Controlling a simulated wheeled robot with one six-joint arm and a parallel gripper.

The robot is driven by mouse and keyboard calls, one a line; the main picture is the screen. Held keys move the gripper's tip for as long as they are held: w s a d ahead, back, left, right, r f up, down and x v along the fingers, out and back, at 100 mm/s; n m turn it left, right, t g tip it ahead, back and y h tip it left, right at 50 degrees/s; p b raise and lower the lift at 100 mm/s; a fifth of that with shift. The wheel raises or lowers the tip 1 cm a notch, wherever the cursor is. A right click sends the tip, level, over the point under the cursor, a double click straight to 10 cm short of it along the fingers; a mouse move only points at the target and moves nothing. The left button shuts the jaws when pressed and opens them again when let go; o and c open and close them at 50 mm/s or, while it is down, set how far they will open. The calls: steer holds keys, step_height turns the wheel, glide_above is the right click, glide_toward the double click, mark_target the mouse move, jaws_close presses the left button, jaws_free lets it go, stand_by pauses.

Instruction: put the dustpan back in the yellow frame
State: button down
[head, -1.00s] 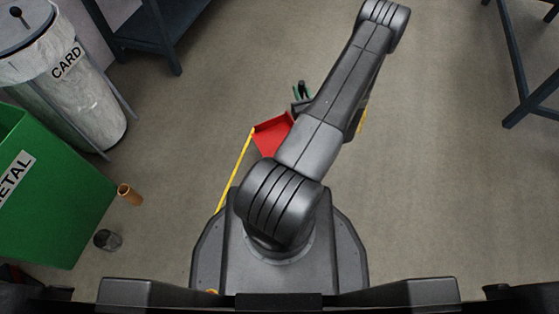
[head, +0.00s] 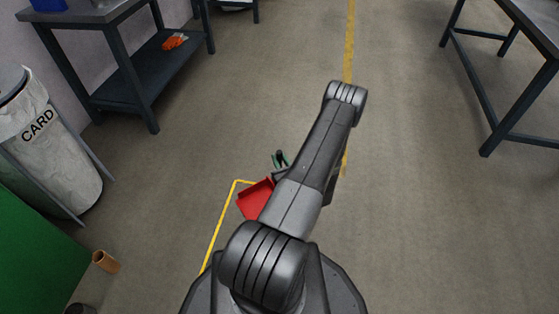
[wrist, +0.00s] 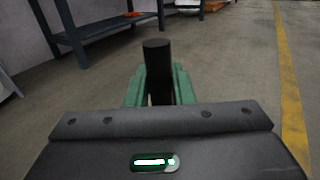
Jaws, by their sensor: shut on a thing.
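The red dustpan (head: 256,198) shows in the head view just left of my forearm, which hides part of it. My gripper (head: 280,160) has green fingers, seen at the far side of the dustpan. In the wrist view the green fingers of my gripper (wrist: 159,86) are shut around a dark upright handle (wrist: 157,60), which appears to be the dustpan's. The yellow frame (head: 218,228) is a line on the floor; its far left corner is beside the dustpan. The rest of the frame is hidden by my arm and base. I cannot tell whether the dustpan touches the floor.
A brown cylinder (head: 106,262) lies on the floor at left, near a green bin (head: 35,255) and a CARD bin (head: 60,165). A shelf table (head: 140,75) stands at back left, another table (head: 535,30) at right. The floor ahead is clear.

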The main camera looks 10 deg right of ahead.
steer(key=c, duration=1.3)
jaws_free()
steer(key=shift+o, duration=0.2)
steer(key=shift+r, duration=0.1)
steer(key=p+v, duration=0.2)
steer(key=v, duration=1)
